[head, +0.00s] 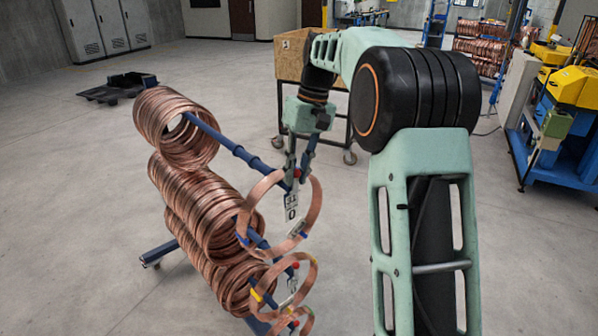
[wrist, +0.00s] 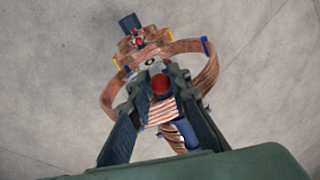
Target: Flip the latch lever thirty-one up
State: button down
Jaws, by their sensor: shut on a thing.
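My gripper (head: 298,171) reaches down to the outer end of the upper blue bar (head: 228,146). Its fingers are shut on the red-tipped latch lever (head: 297,173); in the wrist view the red tip (wrist: 160,85) sits between the fingertips. A white tag (head: 291,206) hangs just below the fingers; its upper characters are small and appear to read 31. Whether the lever stands up or lies down is hard to tell, as the fingers hide most of it.
Copper coils (head: 176,130) hang on the rack's bars. A loose copper loop (head: 312,205) hangs close around the gripper's end. A lower bar end with another red knob (head: 295,265) is below. A wooden crate on a cart (head: 290,62) stands behind. Open floor lies left.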

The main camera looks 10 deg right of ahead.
jog(key=shift+w+a+g, duration=0.1)
jog(key=shift+a+g, duration=0.15)
jog(key=shift+g, duration=0.25)
jog(key=c, duration=1.8)
grip_release()
jog(key=shift+h, duration=0.3)
jog(key=shift+w+d+r, duration=0.15)
jog(key=shift+d+r, duration=0.05)
jog(key=shift+r, duration=1)
jog(key=shift+w+d+r, duration=0.15)
jog(key=shift+d+r, duration=0.05)
jog(key=shift+r, duration=1.05)
jog(key=shift+w+d+r, duration=0.15)
jog(key=shift+d+r, duration=0.05)
jog(key=shift+r, duration=1)
jog(key=shift+d, duration=0.1)
